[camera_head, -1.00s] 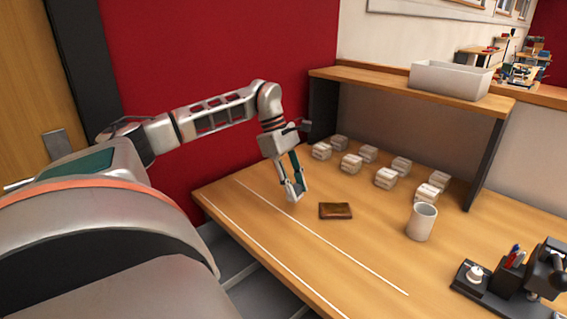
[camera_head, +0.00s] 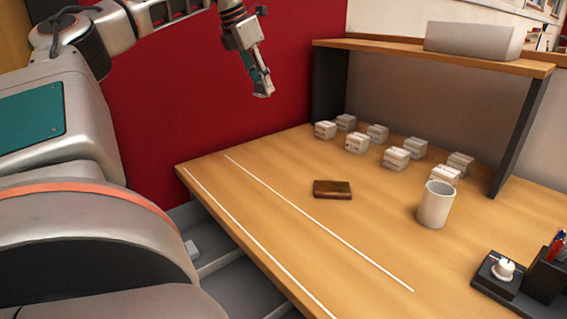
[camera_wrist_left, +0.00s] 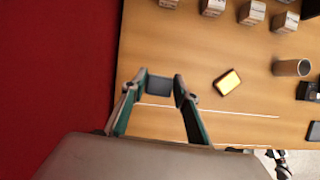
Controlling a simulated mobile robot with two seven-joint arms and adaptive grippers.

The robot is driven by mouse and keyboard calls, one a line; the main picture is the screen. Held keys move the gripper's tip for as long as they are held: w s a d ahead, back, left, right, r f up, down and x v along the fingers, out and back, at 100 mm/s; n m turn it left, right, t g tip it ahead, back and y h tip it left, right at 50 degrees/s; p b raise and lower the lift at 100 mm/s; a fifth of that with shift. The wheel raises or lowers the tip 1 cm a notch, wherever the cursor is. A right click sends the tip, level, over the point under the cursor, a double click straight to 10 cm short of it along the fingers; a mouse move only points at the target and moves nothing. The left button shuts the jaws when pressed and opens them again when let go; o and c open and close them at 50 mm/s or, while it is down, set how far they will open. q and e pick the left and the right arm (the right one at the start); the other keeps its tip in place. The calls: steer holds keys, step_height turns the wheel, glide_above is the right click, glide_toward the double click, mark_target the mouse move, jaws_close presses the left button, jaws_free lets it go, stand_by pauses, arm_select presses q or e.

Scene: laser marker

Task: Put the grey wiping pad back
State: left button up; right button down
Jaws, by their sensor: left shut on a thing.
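My left gripper (camera_head: 262,92) is up in the air in front of the red wall, well above the back left part of the table. In the left wrist view its fingers (camera_wrist_left: 159,84) are shut on a small dark grey pad (camera_wrist_left: 159,86), which sits between the fingertips. In the head view the fingers mostly hide the pad. It is clear of the table (camera_head: 270,205).
A flat brown block (camera_head: 332,190) lies mid-table; its top looks yellow in the left wrist view (camera_wrist_left: 227,82). Several small white boxes (camera_head: 396,158) stand behind. A white mug (camera_head: 435,205) and a white bin (camera_head: 472,40) on the shelf are to the right. The front left table is clear.

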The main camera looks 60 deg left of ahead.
arm_select(q)
steer(key=shift+n, duration=0.3)
steer(key=s+x, duration=0.1)
steer(key=x, duration=0.4)
steer(key=s+d+b+x, duration=0.1)
steer(key=x, duration=0.4)
steer(key=s+d+f+x, duration=0.1)
steer(key=x, duration=0.4)
steer(key=shift+f+b, duration=0.15)
steer(key=shift+b, duration=0.25)
step_height(320, 180, down, 4)
steer(key=shift+r, duration=0.2)
steer(key=shift+f, duration=0.2)
steer(key=shift+r, duration=0.1)
steer(key=o, duration=1)
arm_select(e)
steer(key=shift+w+a+f, duration=0.1)
steer(key=shift+w+a, duration=0.05)
steer(key=shift+a, duration=0.7)
